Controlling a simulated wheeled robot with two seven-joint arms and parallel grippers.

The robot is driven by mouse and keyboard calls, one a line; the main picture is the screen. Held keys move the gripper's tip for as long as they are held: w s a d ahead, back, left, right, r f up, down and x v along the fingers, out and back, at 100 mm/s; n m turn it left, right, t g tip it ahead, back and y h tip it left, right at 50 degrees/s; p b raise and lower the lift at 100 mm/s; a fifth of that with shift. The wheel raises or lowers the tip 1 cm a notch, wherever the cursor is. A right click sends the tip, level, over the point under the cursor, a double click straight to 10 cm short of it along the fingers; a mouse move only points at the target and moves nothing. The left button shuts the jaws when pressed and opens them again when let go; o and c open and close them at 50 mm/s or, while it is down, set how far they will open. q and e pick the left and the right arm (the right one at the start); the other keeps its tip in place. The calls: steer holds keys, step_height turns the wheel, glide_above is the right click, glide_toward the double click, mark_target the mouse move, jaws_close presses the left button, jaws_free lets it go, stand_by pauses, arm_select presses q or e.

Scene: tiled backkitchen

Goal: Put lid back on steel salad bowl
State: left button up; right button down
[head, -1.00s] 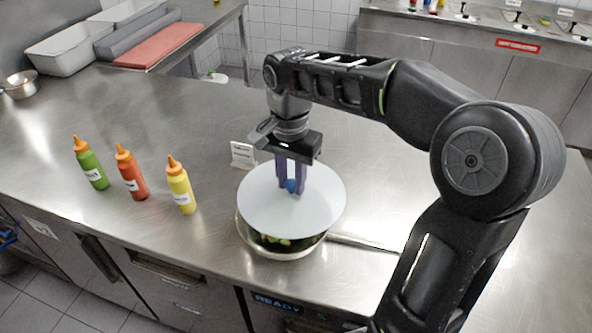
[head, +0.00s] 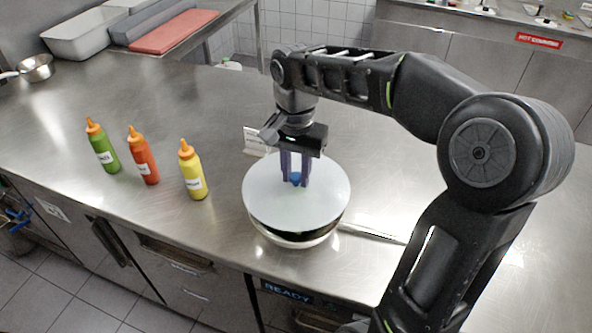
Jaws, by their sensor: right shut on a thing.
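The steel salad bowl (head: 290,240) stands on the steel counter near its front edge, below my right gripper. The round white lid (head: 290,212) covers nearly all of the bowl's mouth, and a thin dark strip shows between lid and bowl at the front. I cannot tell whether the lid rests on the rim all round. My right gripper (head: 295,181) points down and is shut on the lid's blue knob (head: 295,178). My left gripper is not in view.
Green (head: 102,146), red (head: 143,156) and yellow (head: 192,170) squeeze bottles stand left of the bowl. A steel pan (head: 37,68) is at the far left. The counter (head: 190,100) behind the bottles is clear.

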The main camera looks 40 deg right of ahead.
mark_target(296, 185)
steer(key=shift+f+b, duration=1.35)
steer(key=shift+f, duration=0.8)
steer(key=shift+f, duration=0.15)
stand_by(0.8)
steer(key=c, duration=0.6)
jaws_free()
steer(key=shift+r+p, duration=2.75)
steer(key=shift+r, duration=0.8)
jaws_close()
